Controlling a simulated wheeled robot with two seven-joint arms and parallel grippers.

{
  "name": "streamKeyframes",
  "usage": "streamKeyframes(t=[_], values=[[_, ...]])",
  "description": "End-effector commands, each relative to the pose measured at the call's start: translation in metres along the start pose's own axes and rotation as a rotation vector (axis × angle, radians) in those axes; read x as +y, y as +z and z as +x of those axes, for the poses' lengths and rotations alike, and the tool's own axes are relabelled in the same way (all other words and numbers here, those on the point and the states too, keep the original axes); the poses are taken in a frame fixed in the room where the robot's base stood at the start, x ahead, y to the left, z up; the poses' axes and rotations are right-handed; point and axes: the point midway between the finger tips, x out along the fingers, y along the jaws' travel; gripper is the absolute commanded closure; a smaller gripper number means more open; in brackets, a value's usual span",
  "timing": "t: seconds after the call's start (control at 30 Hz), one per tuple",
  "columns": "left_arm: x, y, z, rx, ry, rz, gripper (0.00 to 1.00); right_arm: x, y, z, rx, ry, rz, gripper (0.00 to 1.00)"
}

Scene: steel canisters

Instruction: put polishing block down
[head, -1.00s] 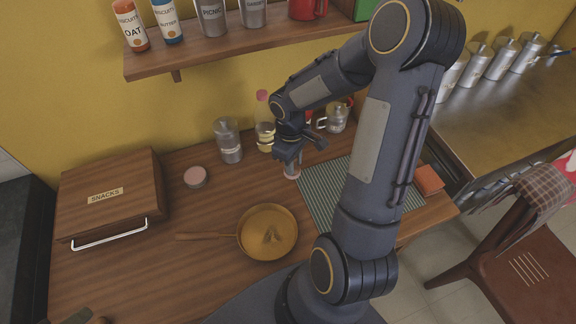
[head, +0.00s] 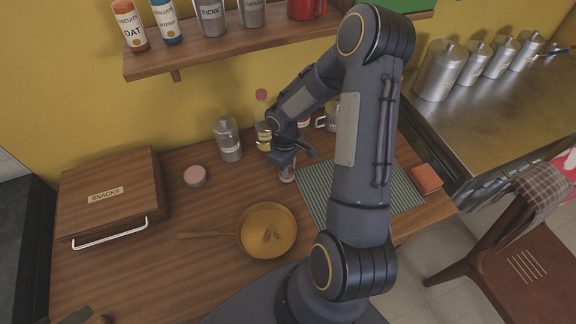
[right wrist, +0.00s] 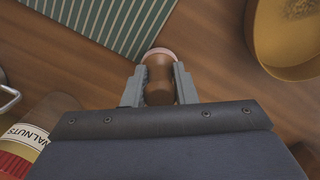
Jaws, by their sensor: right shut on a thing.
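An orange-red block (head: 426,178), the only block-like thing I see, lies on the wooden counter beside the right end of the striped mat. My right gripper (head: 285,158) is left of the mat, well apart from that block. It is shut on a small round pink-rimmed thing (head: 287,174). In the right wrist view, this thing (right wrist: 158,75) sits between the fingertips of the gripper (right wrist: 159,88), brownish or see-through, with a pale pink far rim. I cannot tell whether it touches the counter. My left gripper is not in view.
The green striped mat (head: 316,190) is right of the gripper. A brown pan (head: 267,231) stands in front, a pink-topped tin (head: 195,176) to the left. A glass jar (head: 228,140) and a pink-capped bottle (head: 263,115) stand behind. Counter between tin and pan is clear.

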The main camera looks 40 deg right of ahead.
Motion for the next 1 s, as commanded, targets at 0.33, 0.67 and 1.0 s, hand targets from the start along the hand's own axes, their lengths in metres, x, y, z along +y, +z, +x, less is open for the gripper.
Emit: streamKeyframes(t=[0.33,0.67,1.0], values=[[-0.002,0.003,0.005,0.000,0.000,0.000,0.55,0.000,-0.001,0.006,0.000,0.000,0.000,0.57],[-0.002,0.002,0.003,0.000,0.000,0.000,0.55,0.000,0.000,0.004,0.000,0.000,0.000,0.53],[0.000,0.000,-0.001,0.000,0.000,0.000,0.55,0.001,-0.001,-0.048,0.006,0.005,0.000,0.53]])
